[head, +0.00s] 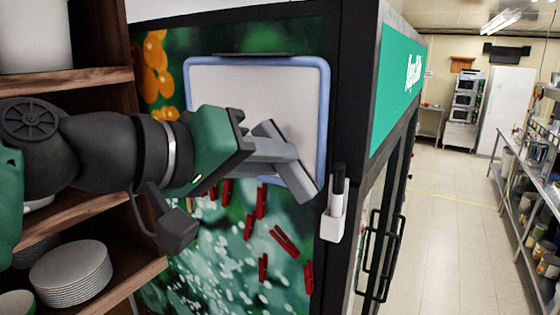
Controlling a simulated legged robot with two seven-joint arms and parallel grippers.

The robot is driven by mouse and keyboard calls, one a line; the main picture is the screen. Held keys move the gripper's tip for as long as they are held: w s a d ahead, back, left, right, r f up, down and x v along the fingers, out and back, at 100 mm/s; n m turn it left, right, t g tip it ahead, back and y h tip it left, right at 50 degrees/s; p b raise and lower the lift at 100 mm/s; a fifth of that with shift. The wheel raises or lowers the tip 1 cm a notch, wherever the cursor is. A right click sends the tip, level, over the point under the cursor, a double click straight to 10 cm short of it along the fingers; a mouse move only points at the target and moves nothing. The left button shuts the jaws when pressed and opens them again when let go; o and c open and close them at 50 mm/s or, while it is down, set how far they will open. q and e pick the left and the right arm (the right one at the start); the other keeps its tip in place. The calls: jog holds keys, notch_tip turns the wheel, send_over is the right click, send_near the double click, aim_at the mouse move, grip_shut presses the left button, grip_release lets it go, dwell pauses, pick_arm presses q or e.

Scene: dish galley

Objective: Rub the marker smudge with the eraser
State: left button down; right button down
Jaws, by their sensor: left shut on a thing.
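The whiteboard (225,75), white with a blue frame, hangs on the cooler's printed side panel. My left gripper (272,153) reaches in from the left in front of the board's lower right part. It is shut on a grey bar-shaped piece (298,178), which I take to be the eraser; its outline is hard to separate from the grey fingers. The piece lies slanted across the board's lower right corner, and I cannot tell whether it touches the surface. My right gripper is not in view.
A white holder (331,226) with a black-capped marker (339,187) is fixed right of the board on the cooler's dark edge. A wooden shelf with stacked plates (72,272) stands close at left. An aisle (440,225) lies open at right beside metal shelving.

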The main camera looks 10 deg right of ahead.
pick_arm(q)
jog(key=shift+w+a, duration=0.1)
jog(key=shift+s+a+f+b, duration=0.1)
jog(key=shift+s+a+b, duration=0.25)
jog(key=shift+s, duration=0.15)
jog(key=shift+s+a+b, duration=0.25)
jog(key=shift+s+b, duration=0.1)
jog(key=shift+s, duration=0.15)
jog(key=shift+s+a, duration=0.15)
jog(key=shift+s, duration=0.2)
jog(key=shift+w, duration=0.15)
jog(key=shift+w+a, duration=0.1)
jog(key=shift+w, duration=0.05)
jog(key=w+a+f+p, duration=0.2)
jog(key=w+a+p, duration=0.1)
jog(key=w+a, duration=0.2)
jog(key=shift+w+d+p, duration=0.75)
jog(key=shift+w+d, duration=0.15)
jog(key=shift+w, duration=0.3)
jog(key=shift+w+d+p, duration=0.7)
jog(key=shift+w+d, duration=0.15)
jog(key=shift+w, duration=0.3)
